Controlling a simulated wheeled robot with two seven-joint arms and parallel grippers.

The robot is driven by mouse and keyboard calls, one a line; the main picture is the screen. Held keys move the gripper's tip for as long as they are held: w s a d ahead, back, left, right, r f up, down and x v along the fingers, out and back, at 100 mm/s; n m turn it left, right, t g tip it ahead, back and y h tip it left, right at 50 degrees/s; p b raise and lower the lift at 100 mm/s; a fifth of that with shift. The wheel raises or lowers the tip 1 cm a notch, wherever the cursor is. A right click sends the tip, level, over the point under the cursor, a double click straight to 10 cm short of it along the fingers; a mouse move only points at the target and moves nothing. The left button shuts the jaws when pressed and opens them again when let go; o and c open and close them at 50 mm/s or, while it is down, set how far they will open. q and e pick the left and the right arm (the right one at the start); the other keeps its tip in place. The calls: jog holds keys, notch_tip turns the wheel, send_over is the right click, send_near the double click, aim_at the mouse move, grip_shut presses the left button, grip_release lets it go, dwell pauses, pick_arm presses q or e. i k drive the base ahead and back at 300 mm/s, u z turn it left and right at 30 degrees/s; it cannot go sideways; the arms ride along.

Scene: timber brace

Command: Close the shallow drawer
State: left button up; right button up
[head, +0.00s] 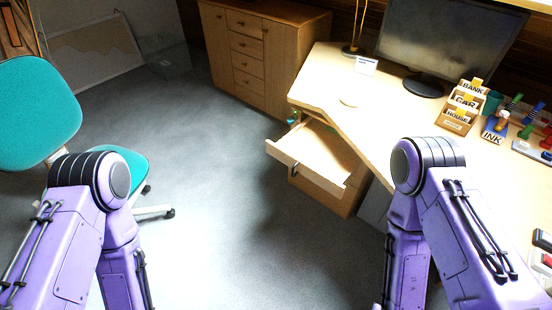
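The shallow drawer (312,157) is a light wood drawer under the desk, in the middle of the head view. It is pulled out, and its inside shows from above. Its front panel (308,171) faces the lower left and carries a small dark handle (295,167). Below it is another wooden drawer front, which looks shut. My two purple arms come in from the lower left and lower right, both apart from the drawer. Neither of my grippers shows; the forearms run down out of the picture.
The desk (385,125) bears a monitor (450,40), file boxes (462,107) and several small items. A teal chair (40,115) stands at the left. A wooden cabinet (262,55) is at the back. Grey floor (235,210) in front of the drawer is clear.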

aim_at(322, 156)
jog(key=i, duration=1.05)
jog(key=z, duration=2.05)
jog(key=k, duration=0.6)
jog(key=u, duration=1.15)
